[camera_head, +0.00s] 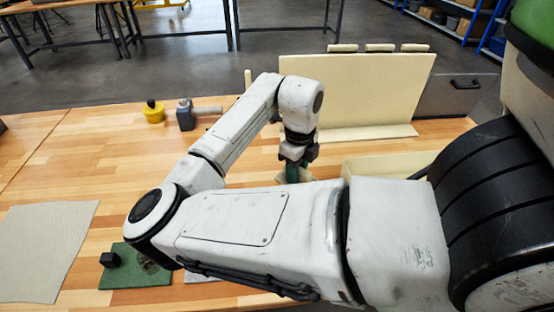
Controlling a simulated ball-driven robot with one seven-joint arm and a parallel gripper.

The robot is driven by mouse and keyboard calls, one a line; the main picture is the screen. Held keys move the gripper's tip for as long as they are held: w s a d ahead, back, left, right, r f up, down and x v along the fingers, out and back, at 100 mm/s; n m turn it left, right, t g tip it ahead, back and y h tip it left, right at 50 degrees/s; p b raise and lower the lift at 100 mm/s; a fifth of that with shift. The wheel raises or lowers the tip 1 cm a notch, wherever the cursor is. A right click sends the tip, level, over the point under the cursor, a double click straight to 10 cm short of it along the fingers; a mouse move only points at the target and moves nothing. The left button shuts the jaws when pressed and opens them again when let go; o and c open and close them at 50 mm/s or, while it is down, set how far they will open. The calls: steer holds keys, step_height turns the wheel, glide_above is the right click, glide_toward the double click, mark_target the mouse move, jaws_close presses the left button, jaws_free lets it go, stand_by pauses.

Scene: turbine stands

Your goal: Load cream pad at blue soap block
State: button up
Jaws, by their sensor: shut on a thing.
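My gripper (297,160) points down over the wooden table in the middle of the view. It is shut on a dark green piece (292,173). A cream patch (281,180) shows low beside the green piece; it may be the cream pad, but I cannot tell whether the two are joined. My own arm hides most of it and the table in front. I cannot make out a blue soap block.
A cream upright board (357,90) stands behind my gripper, with a low cream tray (385,165) to the right. A yellow pot (154,113) and a grey-headed mallet (187,116) are back left. A pale cloth (45,250) and green mat (130,272) lie front left.

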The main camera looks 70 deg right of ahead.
steer(key=shift+w+d+f, duration=0.2)
steer(key=shift+w+f, duration=0.15)
steer(key=shift+w, duration=0.05)
steer(key=shift+f+b, duration=2.35)
steer(key=shift+f, duration=0.5)
steer(key=shift+f+b, duration=0.45)
steer(key=shift+f, duration=0.25)
steer(key=shift+r+p, duration=2.75)
steer(key=shift+r, duration=0.8)
steer(key=shift+r, duration=0.1)
